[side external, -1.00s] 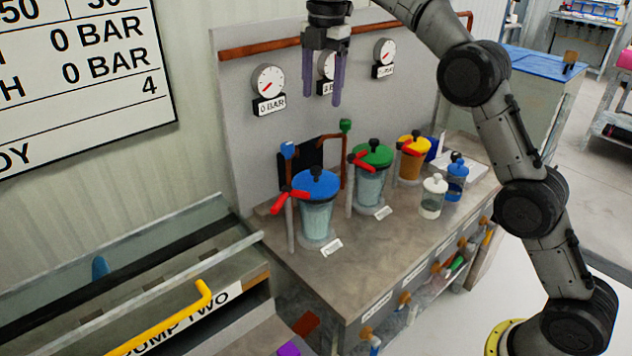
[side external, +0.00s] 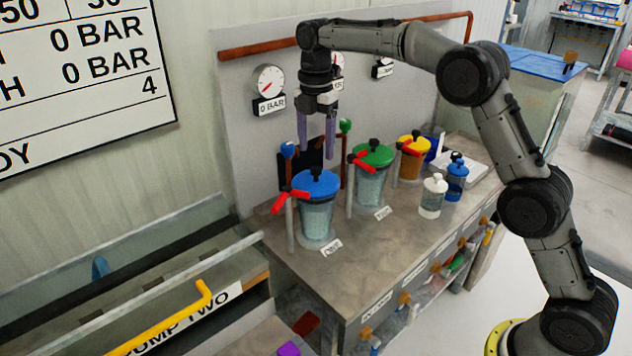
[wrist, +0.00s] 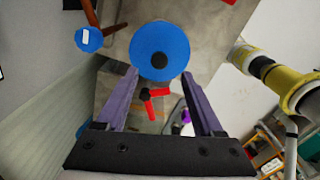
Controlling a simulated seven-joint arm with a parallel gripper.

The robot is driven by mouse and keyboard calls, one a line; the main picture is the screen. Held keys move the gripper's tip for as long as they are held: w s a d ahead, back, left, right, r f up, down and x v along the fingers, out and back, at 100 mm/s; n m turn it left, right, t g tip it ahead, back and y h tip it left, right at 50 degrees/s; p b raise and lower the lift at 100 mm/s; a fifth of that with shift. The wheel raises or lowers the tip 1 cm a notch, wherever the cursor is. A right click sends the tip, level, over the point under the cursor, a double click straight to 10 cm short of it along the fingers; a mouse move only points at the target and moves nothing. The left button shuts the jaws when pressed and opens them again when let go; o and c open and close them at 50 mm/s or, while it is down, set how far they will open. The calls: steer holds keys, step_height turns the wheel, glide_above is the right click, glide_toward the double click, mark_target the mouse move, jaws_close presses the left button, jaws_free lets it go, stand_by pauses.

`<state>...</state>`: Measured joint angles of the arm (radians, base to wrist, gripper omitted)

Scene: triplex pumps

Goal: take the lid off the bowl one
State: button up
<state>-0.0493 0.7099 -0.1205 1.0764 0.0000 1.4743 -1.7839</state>
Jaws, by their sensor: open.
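The lid sits on the bowl and has a black knob (side external: 315,172). In the wrist view the lid (wrist: 160,38) and its knob (wrist: 159,60) lie ahead between my fingers. My gripper (side external: 316,158) points down with purple fingers, open and empty, above the lid and apart from it. A red handle (side external: 289,197) on a post is at the lid's edge; in the wrist view the handle (wrist: 158,92) shows beside the lid.
A green-lidded bowl (side external: 372,156) and a yellow-lidded bowl (side external: 411,148) stand farther along the bench. Two small jars, white-topped (side external: 432,196) and blue-topped (side external: 457,178), stand right. A blue-topped pipe (side external: 287,150) and gauge panel (side external: 240,110) are behind. The bench front (side external: 370,240) is clear.

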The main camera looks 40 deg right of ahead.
mark_target(316, 168)
steer(key=shift+w+d+f, duration=0.1)
steer(key=shift+f, duration=2.5)
jaws_close()
